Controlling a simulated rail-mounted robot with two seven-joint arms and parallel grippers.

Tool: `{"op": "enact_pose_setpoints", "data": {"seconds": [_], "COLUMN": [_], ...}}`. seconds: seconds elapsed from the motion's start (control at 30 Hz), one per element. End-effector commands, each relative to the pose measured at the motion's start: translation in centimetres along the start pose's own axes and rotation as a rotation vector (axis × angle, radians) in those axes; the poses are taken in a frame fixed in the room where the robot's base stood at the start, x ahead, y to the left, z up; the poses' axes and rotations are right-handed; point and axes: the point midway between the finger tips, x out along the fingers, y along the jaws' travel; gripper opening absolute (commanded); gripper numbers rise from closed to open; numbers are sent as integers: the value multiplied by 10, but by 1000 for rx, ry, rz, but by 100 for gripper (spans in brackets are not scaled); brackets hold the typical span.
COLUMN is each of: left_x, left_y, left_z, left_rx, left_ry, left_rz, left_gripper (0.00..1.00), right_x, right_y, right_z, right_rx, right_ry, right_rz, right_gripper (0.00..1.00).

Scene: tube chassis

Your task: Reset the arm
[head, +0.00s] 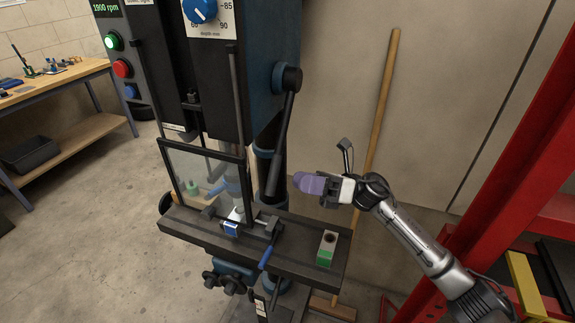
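My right arm (420,240) reaches in from the lower right. My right gripper (310,185) is right of the drill press's feed lever (284,130), above the right part of the drill table (190,228). Its purple end points left; its fingers overlap in this view, so I cannot tell whether they are open or shut, or whether the lever touches them. My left arm and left gripper are not in view.
A clear guard (196,166) stands before the spindle; a small vise (240,224) sits below. A wooden pole (382,105) leans behind my gripper. A red frame (535,150) stands right; a workbench (60,76) stands left.

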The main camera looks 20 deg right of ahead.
Motion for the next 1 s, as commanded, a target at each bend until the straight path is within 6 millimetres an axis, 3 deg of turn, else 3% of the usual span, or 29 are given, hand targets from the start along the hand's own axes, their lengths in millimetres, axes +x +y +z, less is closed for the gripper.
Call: {"op": "enact_pose_setpoints", "data": {"seconds": [0.27,0.37,0.7,1.0], "left_x": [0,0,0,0], "left_y": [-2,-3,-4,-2], "left_z": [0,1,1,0], "left_rx": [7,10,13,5], "left_ry": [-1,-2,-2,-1], "left_rz": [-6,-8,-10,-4], "left_gripper": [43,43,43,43], "right_x": [0,0,-23,-49], "right_y": [0,-11,-55,-58], "right_z": [1,11,70,107], "right_rx": [44,108,365,580], "right_ry": [-4,-71,-522,-939], "right_rz": [-3,-63,-309,-405], "right_gripper": [34,34,34,34]}}
